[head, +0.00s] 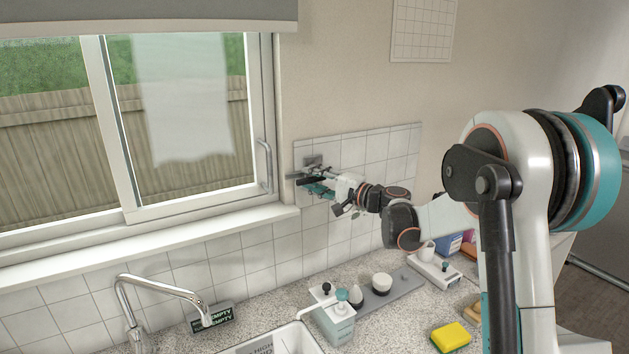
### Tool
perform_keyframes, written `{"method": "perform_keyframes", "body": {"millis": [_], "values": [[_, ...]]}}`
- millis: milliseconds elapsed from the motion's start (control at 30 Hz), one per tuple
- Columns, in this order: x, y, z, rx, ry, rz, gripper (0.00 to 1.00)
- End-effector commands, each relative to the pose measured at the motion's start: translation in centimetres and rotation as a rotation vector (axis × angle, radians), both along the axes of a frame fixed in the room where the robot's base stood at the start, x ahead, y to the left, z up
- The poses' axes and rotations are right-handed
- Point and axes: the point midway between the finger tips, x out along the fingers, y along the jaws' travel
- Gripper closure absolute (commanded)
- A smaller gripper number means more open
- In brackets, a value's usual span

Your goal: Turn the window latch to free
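The window (190,130) fills the left of the head view. A slim pale handle (265,165), which may be the latch, stands upright on its right-hand frame. My gripper (308,185) is at the tiled wall just right of the window, its black and teal fingers pointing left toward the handle. A gap shows between the fingers and the handle in the picture. A small grey fitting (313,161) on the tiles sits right behind the fingers and partly overlaps them. The fingers are too small to tell whether they are open, shut or touching that fitting.
Below are a sink (285,342), a chrome tap (160,285), a black sign (212,317), a soap dispenser (338,318), a grey tray (395,293) with small pots, and a yellow sponge (451,336). The window sill (150,240) is clear.

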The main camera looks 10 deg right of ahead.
Motion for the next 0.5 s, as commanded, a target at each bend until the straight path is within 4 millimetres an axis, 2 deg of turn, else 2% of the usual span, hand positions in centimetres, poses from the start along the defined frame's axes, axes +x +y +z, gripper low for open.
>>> {"method": "perform_keyframes", "body": {"millis": [333,500], "values": [[-0.4,-0.4,0.0,-0.001,-0.001,-0.001,0.65],[-2.3,-2.0,0.0,-0.001,-0.001,-0.002,0.65]]}}
